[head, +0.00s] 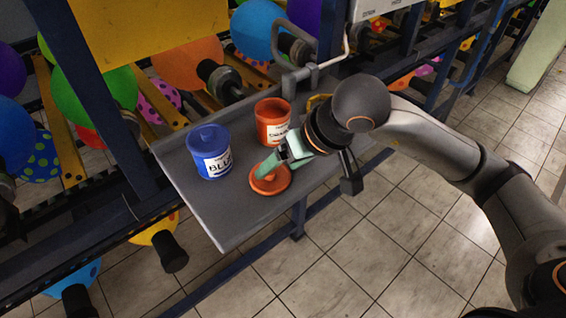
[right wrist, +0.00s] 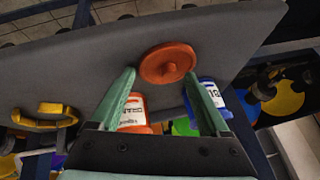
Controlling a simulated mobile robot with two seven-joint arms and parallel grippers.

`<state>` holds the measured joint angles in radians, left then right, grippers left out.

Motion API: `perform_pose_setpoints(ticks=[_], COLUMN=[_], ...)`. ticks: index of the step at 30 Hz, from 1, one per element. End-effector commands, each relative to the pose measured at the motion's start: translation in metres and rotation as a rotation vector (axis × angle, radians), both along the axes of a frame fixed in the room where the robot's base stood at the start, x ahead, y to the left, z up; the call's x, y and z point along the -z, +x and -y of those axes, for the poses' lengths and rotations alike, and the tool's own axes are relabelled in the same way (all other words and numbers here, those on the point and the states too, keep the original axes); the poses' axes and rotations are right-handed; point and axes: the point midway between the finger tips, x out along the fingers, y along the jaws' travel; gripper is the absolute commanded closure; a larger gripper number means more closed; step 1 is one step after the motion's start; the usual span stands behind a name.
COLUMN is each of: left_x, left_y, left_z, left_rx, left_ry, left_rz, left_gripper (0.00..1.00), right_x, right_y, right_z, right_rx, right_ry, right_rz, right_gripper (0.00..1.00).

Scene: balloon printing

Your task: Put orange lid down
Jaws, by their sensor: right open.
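The orange lid (head: 270,179) lies flat on the grey shelf (head: 228,227), in front of the two cans. The orange can (head: 272,122) stands uncovered behind the gripper. My left gripper is out of view.
A yellow handle-like thing (right wrist: 42,117) lies on the shelf near the orange can. A bent metal fixture (head: 296,74) is at the shelf's back. Racks of coloured balloons (head: 188,64) stand behind. The shelf's front left corner is bare.

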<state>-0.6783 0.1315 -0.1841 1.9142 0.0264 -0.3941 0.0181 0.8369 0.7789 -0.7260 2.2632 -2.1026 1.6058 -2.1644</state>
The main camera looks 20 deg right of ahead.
Motion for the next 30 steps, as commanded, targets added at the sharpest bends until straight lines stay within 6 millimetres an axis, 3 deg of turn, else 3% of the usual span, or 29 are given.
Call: perform_pose_setpoints(ticks=[11,17,20,30], left_x=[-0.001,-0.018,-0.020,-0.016], left_y=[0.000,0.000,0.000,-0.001], left_z=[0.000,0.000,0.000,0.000], left_rx=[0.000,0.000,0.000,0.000], left_ry=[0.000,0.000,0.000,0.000], left_rz=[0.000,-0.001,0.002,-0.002], left_gripper=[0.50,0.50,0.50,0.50], right_x=[0.006,-0.007,-0.019,-0.088], right_y=[0.000,0.000,-0.004,-0.037], right_z=[0.006,0.006,0.009,0.031], right_rx=[0.015,0.013,0.012,0.009], right_ry=[-0.018,-0.018,-0.015,-0.011], right_rz=[-0.017,-0.018,-0.006,-0.001], right_gripper=[0.03,0.03,0.03,0.03])
